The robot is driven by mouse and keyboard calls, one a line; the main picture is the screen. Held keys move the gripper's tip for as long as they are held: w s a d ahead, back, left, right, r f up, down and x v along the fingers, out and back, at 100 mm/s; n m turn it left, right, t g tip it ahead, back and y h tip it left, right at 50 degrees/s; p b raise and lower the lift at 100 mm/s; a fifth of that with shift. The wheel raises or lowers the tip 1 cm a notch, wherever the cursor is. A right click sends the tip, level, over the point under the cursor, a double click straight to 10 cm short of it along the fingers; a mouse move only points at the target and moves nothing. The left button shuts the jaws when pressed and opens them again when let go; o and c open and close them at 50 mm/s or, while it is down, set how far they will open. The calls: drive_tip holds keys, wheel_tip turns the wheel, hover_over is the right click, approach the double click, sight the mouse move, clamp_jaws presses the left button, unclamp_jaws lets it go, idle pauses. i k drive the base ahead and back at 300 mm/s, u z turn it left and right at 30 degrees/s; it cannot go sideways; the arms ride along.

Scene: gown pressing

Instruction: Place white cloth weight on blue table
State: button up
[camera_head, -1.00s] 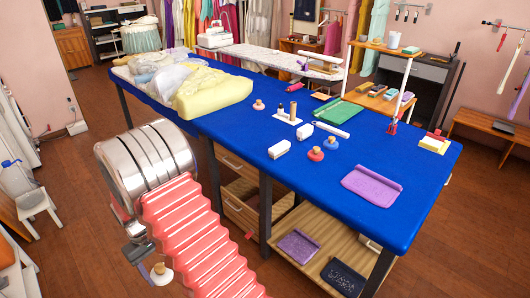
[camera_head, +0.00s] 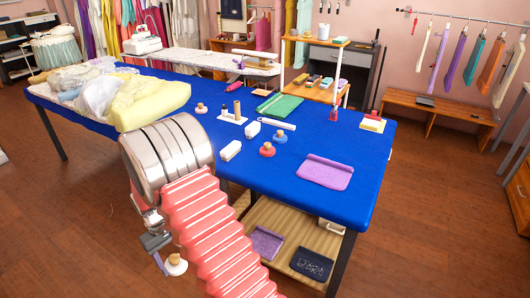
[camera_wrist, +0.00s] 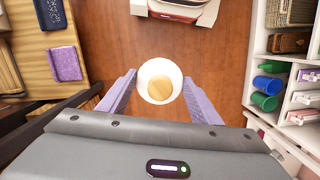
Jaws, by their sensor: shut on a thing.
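The white cloth weight (camera_head: 176,266), a white disc with a round wooden knob, is low at the left in the head view. It also shows in the wrist view (camera_wrist: 147,82), between the two purple fingers of my gripper (camera_wrist: 160,88). My gripper (camera_head: 164,262) is shut on it and holds it in the air in front of the blue table, below the tabletop in the picture. The blue table (camera_head: 330,190) spans the middle of the head view. My arm hides part of its near side.
Bare blue surface lies around the purple cloth. A wooden shelf (camera_head: 285,225) is underneath.

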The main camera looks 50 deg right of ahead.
sight(250, 167)
drive_tip(key=z, duration=0.45)
drive_tip(key=k, duration=0.6)
drive_tip(key=z, duration=0.2)
drive_tip(key=i, duration=1.7)
drive_tip(key=u, duration=0.3)
